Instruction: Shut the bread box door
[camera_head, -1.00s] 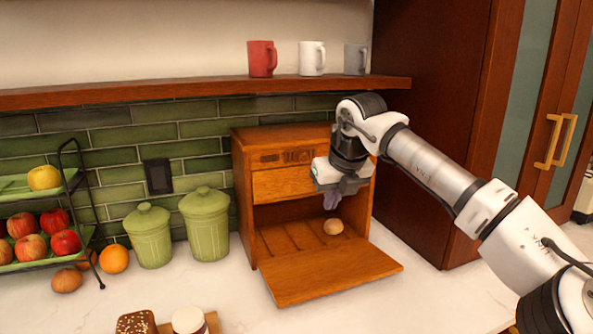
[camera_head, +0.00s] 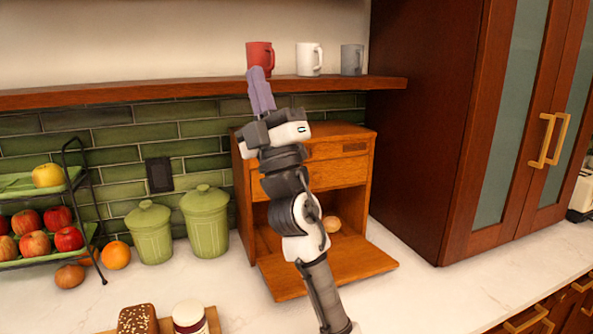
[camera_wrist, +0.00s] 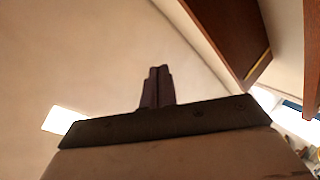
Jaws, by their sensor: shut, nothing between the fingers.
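The wooden bread box (camera_head: 357,147) stands on the counter against the green tile wall. Its door (camera_head: 368,262) is folded down flat at the front, so the box is open. A round bread roll (camera_head: 331,224) lies inside, toward the right. My gripper (camera_head: 260,88) is raised above the left part of the box, its purple fingers pointing up in front of the shelf and close to the red mug. The fingers are together and empty; they also show in the wrist view (camera_wrist: 158,88). My arm hides the middle of the box and part of the door.
A wooden shelf (camera_head: 150,93) holds a red mug (camera_head: 259,57), a white mug (camera_head: 310,59) and a grey mug (camera_head: 351,60). Green canisters (camera_head: 206,224) and a fruit rack (camera_head: 78,200) stand left. A tall cabinet (camera_head: 420,130) stands right. Counter right of the door is clear.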

